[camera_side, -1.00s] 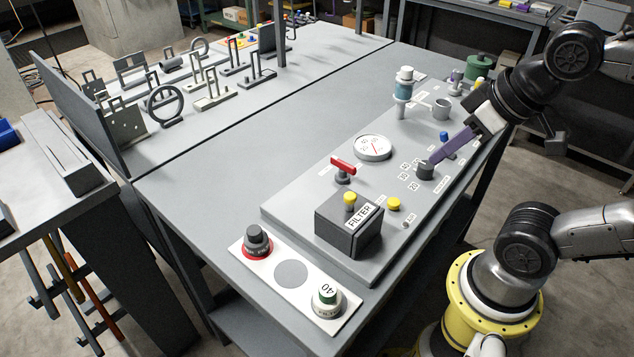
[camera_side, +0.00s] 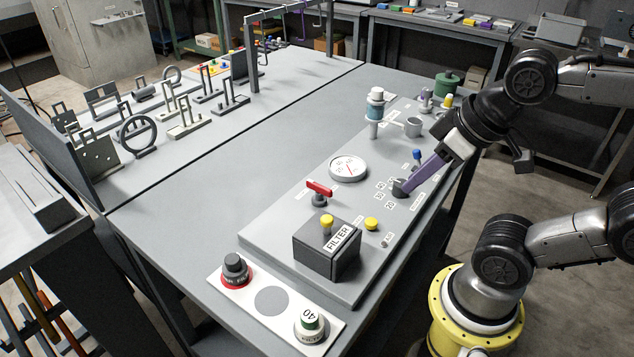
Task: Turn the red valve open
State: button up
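The red valve (camera_side: 319,188) is a small red bar handle on a dark stem. It stands on the grey panel (camera_side: 268,228), behind the black filter box and left of the round gauge. My gripper (camera_side: 404,190) has purple fingers that slant down to the dark dial knob (camera_side: 399,187) with number labels beside it. The fingertips are at or against this knob, to the right of the red valve and apart from it. The fingers overlap from this side, so their opening and any grip on the knob are hidden.
The filter box (camera_side: 326,248) with a yellow knob stands in front of the valve. A blue-banded post (camera_side: 375,112) stands behind. A white plate (camera_side: 240,297) with two round knobs is at the front.

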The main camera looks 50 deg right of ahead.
jog(key=shift+o, duration=1.2)
jog(key=shift+s+n, duration=0.15)
jog(key=shift+n, duration=0.25)
jog(key=shift+o, duration=1.2)
jog(key=shift+s+d+r+n, duration=0.1)
jog(key=shift+d+r+n, duration=0.1)
jog(key=shift+n, duration=0.3)
jog(key=o, duration=0.8)
jog(key=w+r+n, duration=0.1)
jog(key=n, duration=0.1)
jog(key=w+d+r+n+g+h, duration=0.1)
jog(key=r+n, duration=0.1)
jog(key=w+r+n, duration=0.2)
jog(key=shift+d+n+g, duration=0.3)
jog(key=shift+d+g, duration=0.05)
jog(key=shift+g, duration=0.05)
jog(key=shift+c, duration=0.2)
jog(key=n+g+h, duration=0.3)
jog(key=n, duration=0.5)
send_over(319, 185)
jog(key=s+a, duration=0.2)
jog(key=a, duration=0.1)
jog(key=shift+n+g, duration=0.4)
jog(key=shift+n, duration=0.3)
jog(key=a+x, duration=0.1)
jog(key=x, duration=0.4)
jog(key=w+a+x, duration=0.1)
jog(key=x, duration=0.4)
jog(key=w+a+f+x, duration=0.1)
jog(key=x, duration=0.5)
